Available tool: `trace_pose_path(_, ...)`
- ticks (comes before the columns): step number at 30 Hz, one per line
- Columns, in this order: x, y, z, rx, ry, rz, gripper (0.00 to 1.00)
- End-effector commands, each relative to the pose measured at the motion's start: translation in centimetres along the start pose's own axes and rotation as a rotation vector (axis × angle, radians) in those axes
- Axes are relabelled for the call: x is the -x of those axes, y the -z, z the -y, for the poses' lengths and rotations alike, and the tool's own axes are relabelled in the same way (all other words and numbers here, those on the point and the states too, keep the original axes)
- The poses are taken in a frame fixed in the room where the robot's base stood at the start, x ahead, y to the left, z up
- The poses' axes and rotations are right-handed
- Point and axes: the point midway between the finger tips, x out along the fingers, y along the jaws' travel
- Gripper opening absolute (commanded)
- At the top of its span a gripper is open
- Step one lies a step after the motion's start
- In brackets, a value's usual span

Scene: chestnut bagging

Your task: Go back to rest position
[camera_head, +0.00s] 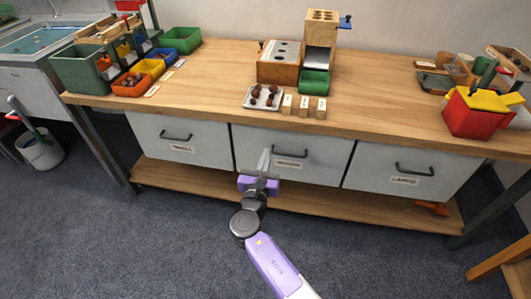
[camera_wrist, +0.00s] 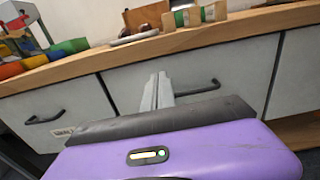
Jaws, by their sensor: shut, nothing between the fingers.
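My gripper (camera_head: 264,160) is shut and empty, with its two fingers together. In the head view it is in front of the middle drawer (camera_head: 304,153), below the worktop's front edge, and it covers part of that drawer's left side. In the wrist view the closed fingertips (camera_wrist: 158,82) point toward the drawer fronts, left of a dark drawer handle (camera_wrist: 198,89). I cannot tell whether the fingertips touch the drawer. All three drawers look closed.
The wooden worktop (camera_head: 215,75) holds a tray of chestnuts (camera_head: 263,98), small wooden blocks (camera_head: 304,106), a wooden sorter (camera_head: 279,62), coloured bins (camera_head: 132,82) and a red box (camera_head: 472,116). A lower shelf (camera_head: 330,202) runs beneath the drawers. A wooden stool (camera_head: 505,262) stands right; floor (camera_head: 150,240) is clear at left.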

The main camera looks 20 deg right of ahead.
Motion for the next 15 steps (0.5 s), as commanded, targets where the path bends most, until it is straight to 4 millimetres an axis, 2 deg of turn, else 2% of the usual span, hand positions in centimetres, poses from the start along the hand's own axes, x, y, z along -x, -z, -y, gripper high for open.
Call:
trace_pose_path(9, 5.6, -0.1, 0.1, 0.002, 0.0, -0.001, 0.0)
trace_pose_path(15, 7.7, 0.0, 0.1, 0.001, 0.001, -0.001, 0.0)
